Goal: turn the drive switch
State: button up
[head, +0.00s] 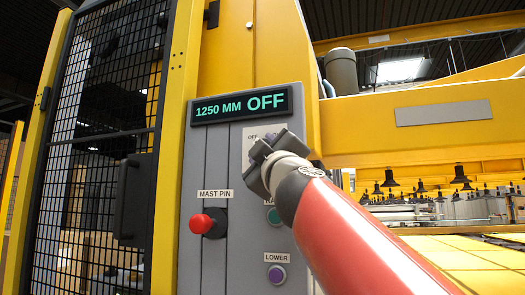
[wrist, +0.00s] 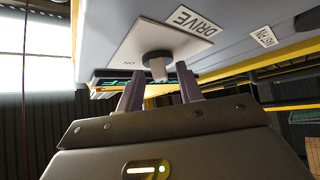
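The drive switch has a dark round base with a pale handle (wrist: 158,70) on a white plate (wrist: 133,45) marked DRIVE. In the head view the plate (head: 251,133) shows only in part, with an OFF mark; my gripper and arm hide the knob. My gripper (wrist: 159,80) is at the switch. Its two purple-grey fingers stand apart, one on each side of the handle, with visible gaps. In the head view my gripper (head: 267,155) is in front of the plate.
The display (head: 240,104) reads 1250 MM OFF. Below are a red mast pin knob (head: 201,223), a partly hidden green button (head: 273,216) and a purple LOWER button (head: 276,273). A black mesh door (head: 95,130) stands left, a yellow beam (head: 425,120) right.

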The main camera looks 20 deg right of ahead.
jog(key=b+v, duration=0.2)
jog(key=v, duration=0.5)
jog(key=shift+s+f+b, duration=0.25)
jog(key=shift+s+b, duration=0.05)
jog(key=shift+b, duration=0.05)
jog(key=shift+s, duration=0.1)
